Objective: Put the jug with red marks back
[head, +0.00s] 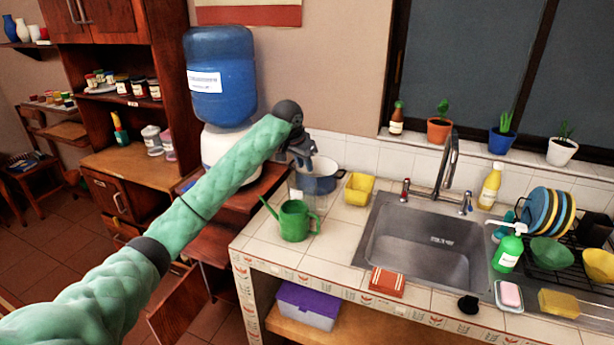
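My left arm reaches in from the left, and its gripper (301,163) is above the counter's back left, in front of the blue pot. Just below the fingers a faint, clear, jug-like vessel (296,188) shows, upright behind the green watering can. Its outline is hard to make out and I cannot see red marks on it. The fingers are small and dark, so I cannot tell whether they are shut on it. My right gripper is not in view.
A green watering can (294,221), a blue pot (318,183) and a yellow container (359,189) crowd the counter's left end. A water dispenser (221,80) stands behind my arm. The sink (425,240) is empty; a loaded dish rack (555,268) is at right.

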